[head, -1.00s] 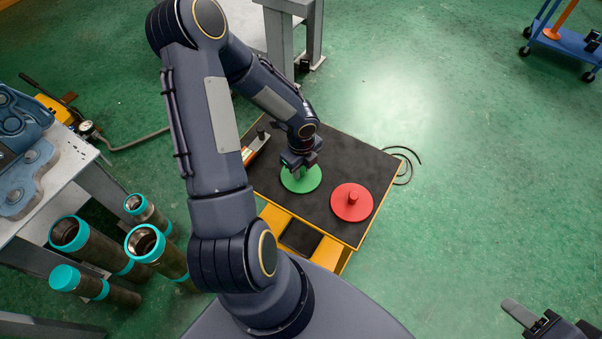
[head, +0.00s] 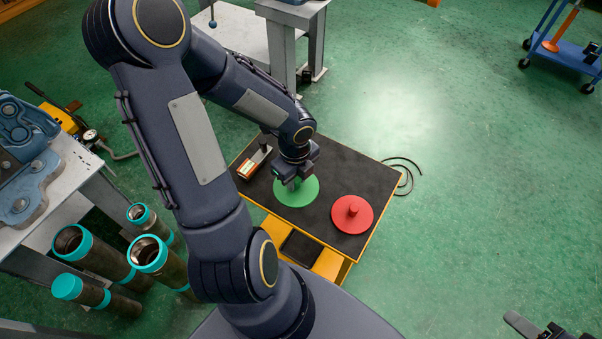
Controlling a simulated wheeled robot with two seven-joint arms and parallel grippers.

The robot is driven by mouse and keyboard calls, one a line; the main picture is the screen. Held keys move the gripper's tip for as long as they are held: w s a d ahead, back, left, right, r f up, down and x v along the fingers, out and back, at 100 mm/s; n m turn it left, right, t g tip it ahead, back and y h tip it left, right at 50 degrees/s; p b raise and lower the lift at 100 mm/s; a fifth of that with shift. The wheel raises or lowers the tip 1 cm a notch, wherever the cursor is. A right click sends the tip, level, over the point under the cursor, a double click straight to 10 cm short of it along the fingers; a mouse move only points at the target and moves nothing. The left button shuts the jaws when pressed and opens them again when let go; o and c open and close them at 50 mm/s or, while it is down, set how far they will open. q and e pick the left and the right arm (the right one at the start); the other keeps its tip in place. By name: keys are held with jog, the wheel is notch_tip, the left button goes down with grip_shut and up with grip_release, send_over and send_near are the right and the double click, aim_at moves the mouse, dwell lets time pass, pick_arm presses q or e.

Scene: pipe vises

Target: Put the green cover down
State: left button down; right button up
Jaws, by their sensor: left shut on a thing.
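The green cover (head: 307,195) is a round flat disc over the black top of the yellow-edged bench (head: 314,215). My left gripper (head: 294,183) points down at the cover's middle and is shut on it. The gripper hides the cover's centre and handle. The disc looks level; whether it touches the top or hangs just above cannot be told. A red cover (head: 352,214) with a round knob lies on the same top, right of the green one and apart from it. My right gripper (head: 522,325) shows only in part at the bottom right corner.
An orange and grey tool (head: 254,163) lies on the bench top, left of the green cover. Several pipes with teal ends (head: 147,253) stand at left beside a grey table (head: 75,175). A blue cart (head: 565,48) is at top right.

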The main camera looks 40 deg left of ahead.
pick_arm(q)
jog(key=s+d+r+p, duration=0.1)
jog(key=s+d+r, duration=0.2)
jog(key=s, duration=0.5)
jog(key=n, duration=1)
send_over(318, 188)
jog(key=w+d+f+n, duration=0.2)
jog(key=w+d+n, duration=0.2)
jog(key=w+n, duration=0.5)
jog(key=shift+w+d+n, duration=0.25)
jog(key=shift+d+n, duration=0.05)
jog(key=shift+n, duration=0.1)
